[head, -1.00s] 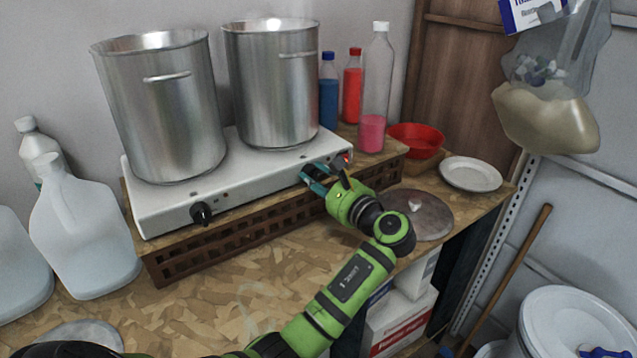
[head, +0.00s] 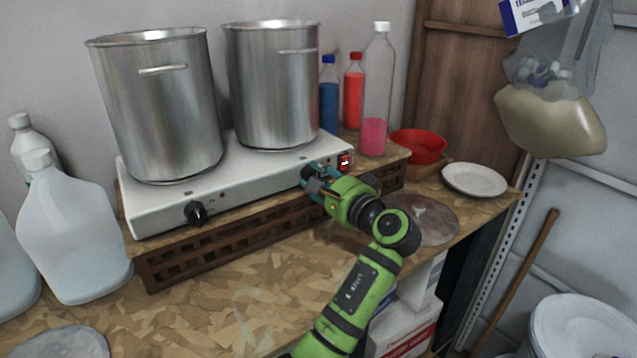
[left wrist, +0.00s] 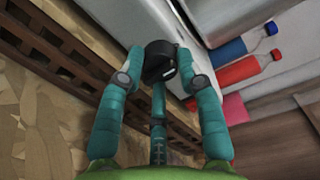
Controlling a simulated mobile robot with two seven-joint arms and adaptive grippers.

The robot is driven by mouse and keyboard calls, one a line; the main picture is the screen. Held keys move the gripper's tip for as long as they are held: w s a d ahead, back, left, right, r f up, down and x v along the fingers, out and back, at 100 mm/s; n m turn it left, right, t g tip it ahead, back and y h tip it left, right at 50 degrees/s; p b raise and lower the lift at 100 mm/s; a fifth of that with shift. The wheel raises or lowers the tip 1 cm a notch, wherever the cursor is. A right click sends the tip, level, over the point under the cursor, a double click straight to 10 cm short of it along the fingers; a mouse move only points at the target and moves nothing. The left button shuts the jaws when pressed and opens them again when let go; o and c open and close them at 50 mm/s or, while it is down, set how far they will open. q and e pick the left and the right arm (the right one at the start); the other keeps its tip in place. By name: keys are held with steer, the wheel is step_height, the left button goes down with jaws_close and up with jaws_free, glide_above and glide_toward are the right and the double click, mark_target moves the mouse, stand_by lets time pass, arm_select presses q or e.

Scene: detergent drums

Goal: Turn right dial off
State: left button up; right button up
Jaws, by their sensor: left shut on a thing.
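The white two-burner hot plate (head: 250,175) carries a black left dial (head: 196,213) on its front face. The black right dial (left wrist: 160,60) shows between the teal fingers in the left wrist view, with a light mark on it. My left gripper (head: 311,178) is at the right part of the front face, shut on the right dial. Its fingers largely hide that dial in the head view. The fingers also show in the left wrist view (left wrist: 161,66). My right gripper is not in view.
Two steel pots (head: 165,110) (head: 275,90) stand on the hot plate. A lit red switch (head: 345,161) is right of the gripper. Bottles (head: 374,130) and a red bowl (head: 418,146) stand behind. A round lid (head: 430,222) lies right of the arm.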

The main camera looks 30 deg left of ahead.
arm_select(q)
steer(key=shift+r, duration=0.15)
steer(key=o, duration=1.1)
steer(key=shift+a, duration=0.1)
steer(key=shift+o, duration=0.2)
steer(key=v, duration=0.7)
steer(key=shift+d, duration=0.25)
steer(key=shift+s, duration=0.1)
